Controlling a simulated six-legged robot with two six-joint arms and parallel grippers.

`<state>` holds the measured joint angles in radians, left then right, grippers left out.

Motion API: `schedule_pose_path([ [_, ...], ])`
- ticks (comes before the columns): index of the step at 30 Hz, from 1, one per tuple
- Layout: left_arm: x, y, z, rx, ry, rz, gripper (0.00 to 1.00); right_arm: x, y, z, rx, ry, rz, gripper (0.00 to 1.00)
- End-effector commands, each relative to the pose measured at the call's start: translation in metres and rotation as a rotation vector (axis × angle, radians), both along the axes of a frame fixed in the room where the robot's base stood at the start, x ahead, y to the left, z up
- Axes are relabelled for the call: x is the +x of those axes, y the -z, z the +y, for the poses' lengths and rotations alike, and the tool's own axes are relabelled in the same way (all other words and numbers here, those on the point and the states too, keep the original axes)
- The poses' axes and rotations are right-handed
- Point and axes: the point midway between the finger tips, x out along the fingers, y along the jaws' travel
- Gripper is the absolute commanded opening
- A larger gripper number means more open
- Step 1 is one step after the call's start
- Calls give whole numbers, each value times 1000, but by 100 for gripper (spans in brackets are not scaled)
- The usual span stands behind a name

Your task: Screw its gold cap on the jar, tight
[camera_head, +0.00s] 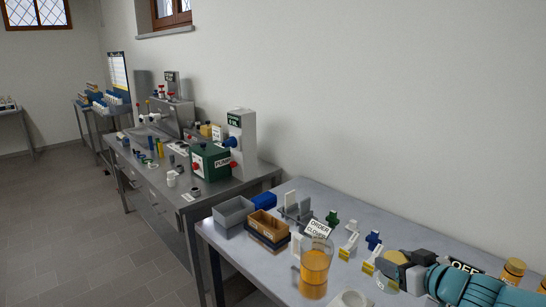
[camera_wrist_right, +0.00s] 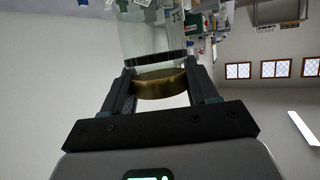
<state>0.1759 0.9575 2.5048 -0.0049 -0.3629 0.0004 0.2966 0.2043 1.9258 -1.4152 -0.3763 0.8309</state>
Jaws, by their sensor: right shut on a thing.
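In the head view a clear glass jar (camera_head: 316,262) with amber contents stands upright and open on the near table, behind it a sign reading ORDER CLOVER (camera_head: 319,228). My right gripper (camera_head: 388,266) is to the right of the jar, apart from it in this view. It is shut on the gold cap (camera_head: 396,257). In the right wrist view the gold cap (camera_wrist_right: 160,86) sits between both fingers, its rim toward the camera. A clear glass cylinder (camera_wrist_right: 150,38) shows beyond the cap; I cannot tell if they touch. My left gripper is not in view.
A grey bin (camera_head: 233,212) and a brown tray (camera_head: 268,228) stand left of the jar. Small yellow, green and blue pieces stand behind it. Capped amber jars (camera_head: 513,270) stand at the right edge.

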Motion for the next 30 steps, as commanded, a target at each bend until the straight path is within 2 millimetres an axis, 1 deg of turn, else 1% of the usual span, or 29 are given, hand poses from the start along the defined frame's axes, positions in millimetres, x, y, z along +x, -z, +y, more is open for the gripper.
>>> schedule_pose_path([
  [1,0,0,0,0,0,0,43,1,11,22,5,-30,6,4],
  [5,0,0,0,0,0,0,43,1,29,65,7,-56,6,4],
  [9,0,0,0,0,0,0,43,-5,49,113,5,-85,8,4],
  [12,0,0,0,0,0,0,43,-10,62,143,4,-89,6,4],
  [16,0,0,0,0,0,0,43,-17,79,169,1,-58,5,4],
  [19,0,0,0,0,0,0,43,-23,94,177,-1,-2,6,4],
  [22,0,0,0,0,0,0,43,-29,112,171,-4,88,7,4],
  [23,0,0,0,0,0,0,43,-31,117,165,-4,123,7,4],
  [25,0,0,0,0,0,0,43,-36,128,147,-4,206,6,4],
  [27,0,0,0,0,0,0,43,-39,131,129,-3,268,2,4],
  [30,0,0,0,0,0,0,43,-40,130,110,-2,316,-2,4],
])
